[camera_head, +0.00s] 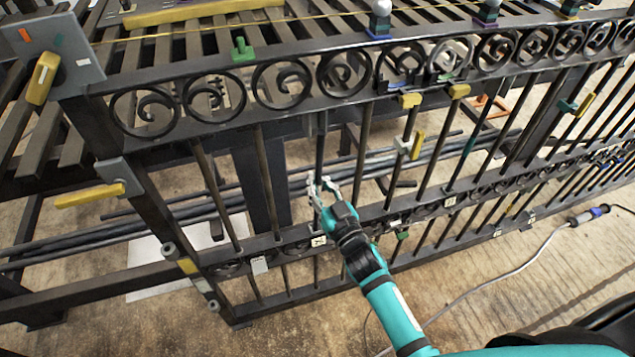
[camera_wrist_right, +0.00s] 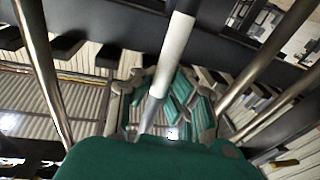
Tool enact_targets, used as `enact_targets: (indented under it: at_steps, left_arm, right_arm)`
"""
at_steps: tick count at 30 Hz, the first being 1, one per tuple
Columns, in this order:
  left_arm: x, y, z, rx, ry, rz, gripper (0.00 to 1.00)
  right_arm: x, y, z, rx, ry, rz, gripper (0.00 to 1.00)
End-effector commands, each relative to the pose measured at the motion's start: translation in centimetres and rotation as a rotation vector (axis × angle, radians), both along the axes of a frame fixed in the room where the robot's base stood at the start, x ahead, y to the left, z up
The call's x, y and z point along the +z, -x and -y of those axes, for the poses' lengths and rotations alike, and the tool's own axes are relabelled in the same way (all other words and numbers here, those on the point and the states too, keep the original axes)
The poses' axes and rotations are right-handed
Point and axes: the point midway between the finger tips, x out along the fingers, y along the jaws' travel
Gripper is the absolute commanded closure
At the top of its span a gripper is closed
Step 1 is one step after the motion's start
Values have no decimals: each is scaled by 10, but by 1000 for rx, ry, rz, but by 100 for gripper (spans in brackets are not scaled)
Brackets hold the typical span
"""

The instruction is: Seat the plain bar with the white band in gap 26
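My right gripper (camera_head: 321,184) is in front of the gate, its two fingers on either side of an upright bar (camera_head: 320,150) between the upper and middle rails. In the right wrist view this bar is plain and grey with a white band (camera_wrist_right: 176,50) on its upper part. It stands slightly tilted in that view between the fingers (camera_wrist_right: 158,100). Whether the fingers press on it is unclear. A small white tag (camera_head: 318,241) sits on the middle rail (camera_head: 290,246) just below the gripper; its number is too small to read. The bar's ends and their seats are hard to make out. My left gripper is out of view.
The gate's upper rail (camera_head: 215,127) carries a row of scrolls (camera_head: 281,84). Neighbouring bars (camera_head: 268,180) stand close on both sides. Yellow handles (camera_head: 90,195) stick out at the left post. A cable (camera_head: 520,262) lies on the open floor at right.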

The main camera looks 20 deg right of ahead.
Motion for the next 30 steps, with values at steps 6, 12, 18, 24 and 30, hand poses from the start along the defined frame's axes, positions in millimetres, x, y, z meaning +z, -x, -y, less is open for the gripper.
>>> enact_targets:
  at_steps: [6, 12, 18, 24, 30]
  left_arm:
    - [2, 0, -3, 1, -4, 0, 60]
    - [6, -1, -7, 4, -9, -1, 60]
    - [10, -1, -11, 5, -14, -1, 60]
    - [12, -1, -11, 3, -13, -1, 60]
    - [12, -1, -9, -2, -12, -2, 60]
  right_arm:
    - [0, -2, 0, 0, 0, -8, 100]
    - [-1, -5, -1, 1, 1, -21, 100]
    - [-2, -8, -1, 0, 1, -33, 100]
    - [-4, -11, -1, 0, 2, -44, 100]
    - [-5, -11, -1, -1, 2, -46, 100]
